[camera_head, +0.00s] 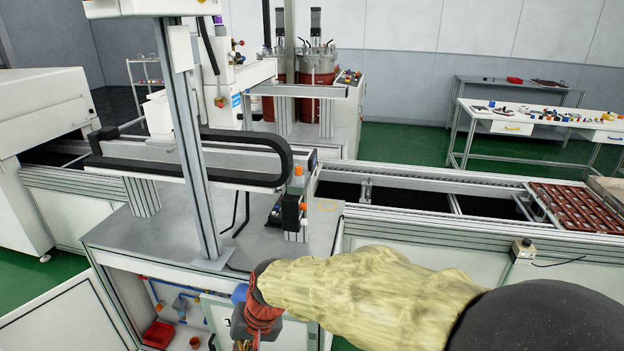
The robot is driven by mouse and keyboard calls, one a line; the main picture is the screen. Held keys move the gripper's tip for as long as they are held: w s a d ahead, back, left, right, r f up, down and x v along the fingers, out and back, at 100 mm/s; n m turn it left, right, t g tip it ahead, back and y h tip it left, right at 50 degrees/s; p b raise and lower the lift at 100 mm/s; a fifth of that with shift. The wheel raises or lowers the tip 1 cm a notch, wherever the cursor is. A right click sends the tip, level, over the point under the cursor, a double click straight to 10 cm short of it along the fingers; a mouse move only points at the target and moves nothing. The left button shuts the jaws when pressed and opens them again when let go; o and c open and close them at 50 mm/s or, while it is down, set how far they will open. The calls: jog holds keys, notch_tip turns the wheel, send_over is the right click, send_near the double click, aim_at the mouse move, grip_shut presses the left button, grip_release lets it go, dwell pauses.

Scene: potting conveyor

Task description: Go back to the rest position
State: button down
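My arm reaches in from the lower right, wrapped in a pale yellow cover. My gripper (243,345) is at the bottom edge of the picture, past the arm's red and blue wrist part. It is in front of the grey workbench and below the level of its top. Its fingers are mostly cut off by the picture's edge, so I cannot see whether they are open or hold anything.
The workbench (130,235) with an upright metal post (190,150) stands close ahead. A conveyor (430,185) runs to the right, with a reddish-brown tray (575,208) on it. Red tanks (315,98) and a table (545,125) stand behind. Green floor is free at the back.

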jog(key=s+d+r+t+h, duration=0.1)
jog(key=s+d+r, duration=0.3)
jog(key=d, duration=0.7)
jog(key=s+d+r+m+t+h, duration=0.1)
jog(key=s+d+r, duration=0.3)
jog(key=d, duration=0.8)
jog(key=s+d+r+t+h, duration=0.2)
jog(key=s+d+r, duration=0.3)
jog(key=d, duration=0.7)
jog(key=shift+r+m+t, duration=0.3)
jog(key=shift+r+t, duration=0.3)
